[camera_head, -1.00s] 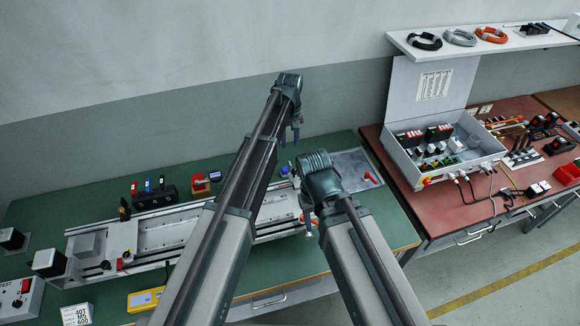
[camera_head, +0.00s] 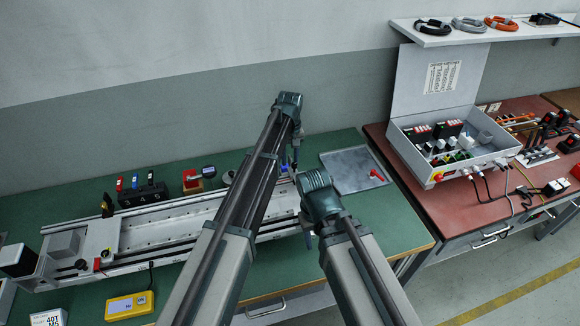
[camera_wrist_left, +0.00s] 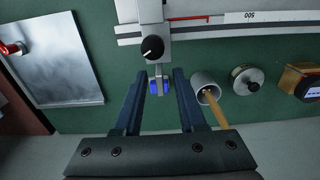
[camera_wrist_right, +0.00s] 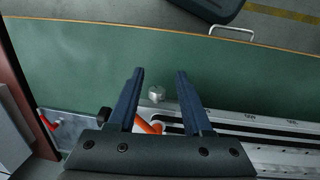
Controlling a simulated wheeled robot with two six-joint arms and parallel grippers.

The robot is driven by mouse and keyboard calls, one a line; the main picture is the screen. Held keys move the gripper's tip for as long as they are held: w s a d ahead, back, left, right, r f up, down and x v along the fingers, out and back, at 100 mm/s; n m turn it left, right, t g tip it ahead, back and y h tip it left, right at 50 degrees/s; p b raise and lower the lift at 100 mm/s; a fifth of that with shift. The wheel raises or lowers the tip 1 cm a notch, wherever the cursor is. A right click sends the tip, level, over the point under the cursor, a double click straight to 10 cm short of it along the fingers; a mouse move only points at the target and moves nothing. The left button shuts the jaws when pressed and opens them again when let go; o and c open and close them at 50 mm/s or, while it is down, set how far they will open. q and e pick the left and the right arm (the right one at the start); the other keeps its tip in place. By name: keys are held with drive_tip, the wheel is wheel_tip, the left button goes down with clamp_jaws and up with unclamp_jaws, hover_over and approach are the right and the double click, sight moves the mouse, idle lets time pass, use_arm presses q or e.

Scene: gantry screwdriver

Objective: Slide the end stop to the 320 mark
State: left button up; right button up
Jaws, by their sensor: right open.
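The metal rail with a printed scale (camera_head: 165,232) lies along the green bench. In the left wrist view, a grey block with a black knob (camera_wrist_left: 152,48) sits across the rail's end; it looks like the end stop. A small blue part (camera_wrist_left: 160,86) shows below the knob, between the fingers of my left gripper (camera_wrist_left: 160,73), which are open and apart from it. My right gripper (camera_wrist_right: 160,74) is open at the rail's front side. A round metal knob (camera_wrist_right: 156,93) and an orange-red handle (camera_wrist_right: 148,127) show between its fingers.
A grey carriage block (camera_head: 64,243) stands at the rail's left. A metal tray with a red part (camera_head: 376,175) lies to the right. A grey cup (camera_wrist_left: 205,84) stands beside my left gripper. A yellow box (camera_head: 130,305) lies in front.

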use_arm(q)
drive_tip(key=shift+f, duration=0.4)
drive_tip(key=shift+r, duration=0.1)
clamp_jaws()
idle(1.1)
